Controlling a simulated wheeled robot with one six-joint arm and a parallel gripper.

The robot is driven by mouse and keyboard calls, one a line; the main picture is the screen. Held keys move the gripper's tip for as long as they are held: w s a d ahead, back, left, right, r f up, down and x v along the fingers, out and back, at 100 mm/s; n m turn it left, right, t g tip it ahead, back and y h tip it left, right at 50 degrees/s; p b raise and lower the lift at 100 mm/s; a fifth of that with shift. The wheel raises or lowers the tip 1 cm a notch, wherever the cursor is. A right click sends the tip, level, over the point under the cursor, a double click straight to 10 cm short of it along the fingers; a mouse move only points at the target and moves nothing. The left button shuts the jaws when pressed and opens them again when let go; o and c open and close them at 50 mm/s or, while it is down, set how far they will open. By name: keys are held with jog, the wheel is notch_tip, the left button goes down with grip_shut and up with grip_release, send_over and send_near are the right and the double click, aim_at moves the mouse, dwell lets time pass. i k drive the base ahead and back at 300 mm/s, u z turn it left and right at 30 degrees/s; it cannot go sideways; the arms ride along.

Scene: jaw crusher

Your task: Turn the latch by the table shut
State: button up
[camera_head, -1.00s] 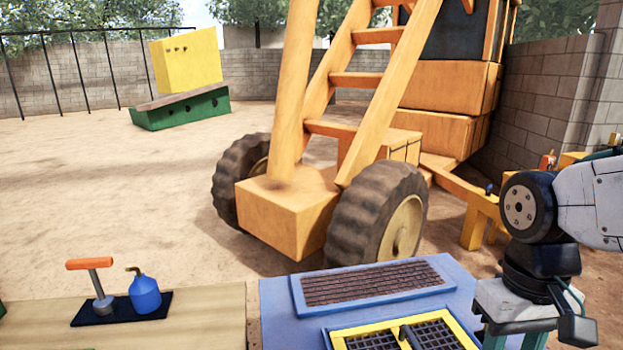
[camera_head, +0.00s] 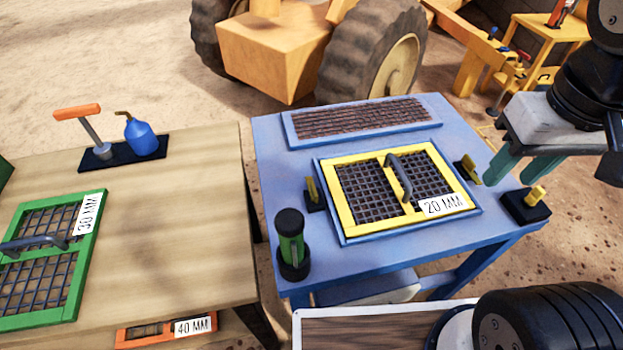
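A blue table (camera_head: 268,150) holds a yellow-framed mesh screen (camera_head: 348,218) labelled 20 MM. Small yellow levers on black bases stand near it: one left of the screen (camera_head: 312,190), one at its right edge (camera_head: 467,168), and one at the table's right corner (camera_head: 536,195). I cannot tell which is the named latch, or whether any is shut. My gripper (camera_head: 508,180) points down with its teal fingers apart and nothing visible between them. In the picture it is between the two right-hand levers. Its height above the table is unclear.
A green cylinder (camera_head: 291,240) stands at the table's front left. A wooden table (camera_head: 200,210) at left bears a green screen (camera_head: 82,255), a blue oil can (camera_head: 142,137) and an orange-handled tool (camera_head: 78,112). A yellow stand (camera_head: 545,35) and a large wheel (camera_head: 372,60) are behind.

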aim_at(310, 186)
jog(key=k, duration=0.5)
jog(key=z, duration=1.55)
jog(key=i, duration=0.65)
jog(key=u, duration=2.55)
